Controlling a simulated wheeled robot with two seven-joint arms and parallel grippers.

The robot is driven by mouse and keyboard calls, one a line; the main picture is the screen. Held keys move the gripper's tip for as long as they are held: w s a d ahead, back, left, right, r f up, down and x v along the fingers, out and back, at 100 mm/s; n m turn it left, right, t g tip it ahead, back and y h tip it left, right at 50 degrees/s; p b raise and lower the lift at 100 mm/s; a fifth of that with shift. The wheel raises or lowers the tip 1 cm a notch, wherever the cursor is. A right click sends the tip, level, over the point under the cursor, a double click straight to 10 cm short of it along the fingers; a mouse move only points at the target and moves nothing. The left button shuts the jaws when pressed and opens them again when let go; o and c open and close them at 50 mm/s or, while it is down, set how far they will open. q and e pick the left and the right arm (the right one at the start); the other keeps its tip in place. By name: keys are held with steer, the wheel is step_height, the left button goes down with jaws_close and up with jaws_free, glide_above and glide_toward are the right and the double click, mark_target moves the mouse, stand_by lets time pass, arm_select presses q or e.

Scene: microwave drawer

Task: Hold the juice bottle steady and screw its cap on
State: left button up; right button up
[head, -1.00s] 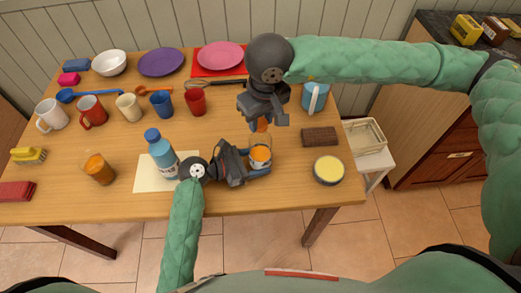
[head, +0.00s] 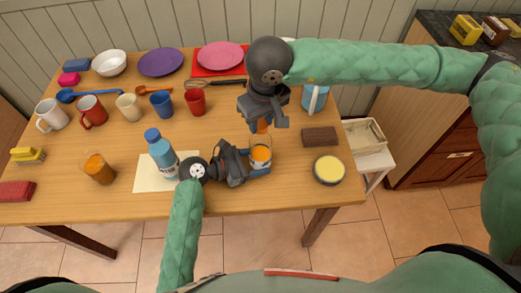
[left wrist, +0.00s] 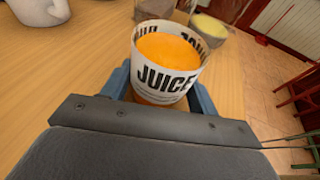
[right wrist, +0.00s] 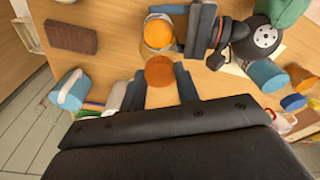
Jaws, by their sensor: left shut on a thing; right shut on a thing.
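The juice bottle (head: 261,154) stands upright at the table's front right, orange on top with a white label. The left wrist view shows the bottle (left wrist: 165,70) with the word JUICE and its top uncovered. My left gripper (head: 262,168) is shut on it from the left side. My right gripper (head: 262,123) is shut on the orange cap (head: 262,127). The cap (right wrist: 159,71) also shows between its fingers in the right wrist view, apart from the bottle (right wrist: 158,34). In the head view the cap is above and behind the bottle, mostly hidden by my right gripper.
A blue bottle (head: 162,152) stands on a pale mat (head: 150,181) left of my left gripper. A brown block (head: 319,137) and a yellow-topped round tub (head: 329,170) are at the right. Mugs, plates and a light-blue jug (head: 316,97) stand behind.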

steer(key=shift+f, duration=0.1)
stand_by(0.7)
arm_select(q)
steer(key=shift+o, duration=0.8)
steer(key=c, duration=0.7)
steer(key=shift+c, duration=0.5)
arm_select(e)
steer(key=o, duration=1)
steer(key=c, duration=1.2)
steer(key=shift+o, duration=0.2)
steer(key=m, duration=0.8)
steer(key=shift+h, duration=0.4)
steer(key=m, duration=0.5)
steer(key=shift+m+h, duration=0.3)
steer(key=shift+m+g, duration=0.3)
steer(key=shift+m, duration=2.1)
